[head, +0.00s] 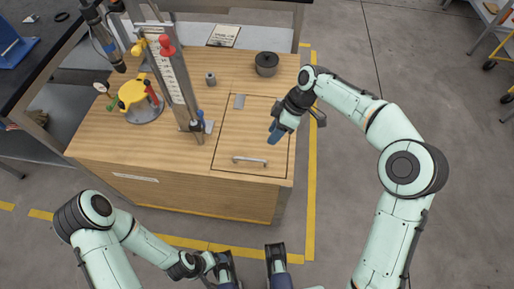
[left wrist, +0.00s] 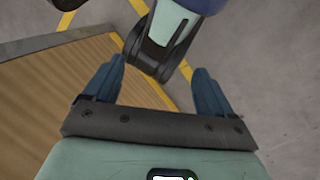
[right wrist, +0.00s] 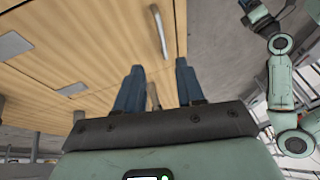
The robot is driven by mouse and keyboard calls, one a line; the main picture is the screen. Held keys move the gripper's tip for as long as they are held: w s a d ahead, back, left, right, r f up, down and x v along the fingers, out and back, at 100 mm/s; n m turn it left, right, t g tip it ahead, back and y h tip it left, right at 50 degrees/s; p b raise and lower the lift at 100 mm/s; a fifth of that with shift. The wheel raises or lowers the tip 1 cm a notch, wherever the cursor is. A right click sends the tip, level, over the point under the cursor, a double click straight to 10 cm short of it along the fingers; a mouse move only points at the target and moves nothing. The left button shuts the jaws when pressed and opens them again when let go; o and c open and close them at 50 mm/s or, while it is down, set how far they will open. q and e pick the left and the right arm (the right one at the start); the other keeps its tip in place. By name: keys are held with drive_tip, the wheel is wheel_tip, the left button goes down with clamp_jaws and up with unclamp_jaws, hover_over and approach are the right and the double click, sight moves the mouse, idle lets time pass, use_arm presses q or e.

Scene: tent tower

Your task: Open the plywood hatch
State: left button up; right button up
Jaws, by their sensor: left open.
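The plywood hatch (head: 228,135) is a rectangular panel outlined in the right part of the wooden bench top. It lies flat, flush with the top around it. A metal bar handle (head: 250,160) is fixed near its front edge and also shows in the right wrist view (right wrist: 160,30). My right gripper (head: 275,134) is over the hatch's right side, behind and right of the handle. Its blue fingers are apart in the right wrist view (right wrist: 160,65), with nothing gripped. My left gripper (left wrist: 160,70) is low in front of the bench, fingers wide apart and empty.
A dark round pot (head: 266,64) stands behind the hatch. A metal post with a scale (head: 175,75) stands left of it, beside a yellow round item (head: 137,97). A small metal cylinder (head: 210,78) is near the back.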

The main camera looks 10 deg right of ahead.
use_arm(q)
drive_tip(key=shift+t+y, duration=0.3)
drive_tip(key=shift+t, duration=0.4)
drive_tip(key=w+f, duration=0.1)
drive_tip(key=w+a+f+b, duration=0.1)
drive_tip(key=w+f+b, duration=0.1)
drive_tip(key=shift+w+a, duration=0.3)
drive_tip(key=shift+a, duration=0.1)
use_arm(e)
hover_over(258, 155)
drive_tip(key=s, duration=0.3)
drive_tip(key=f, duration=1.1)
drive_tip(key=shift+s+a+f, duration=0.1)
drive_tip(key=shift+s+a, duration=0.1)
drive_tip(key=shift+a, duration=0.05)
clamp_jaws()
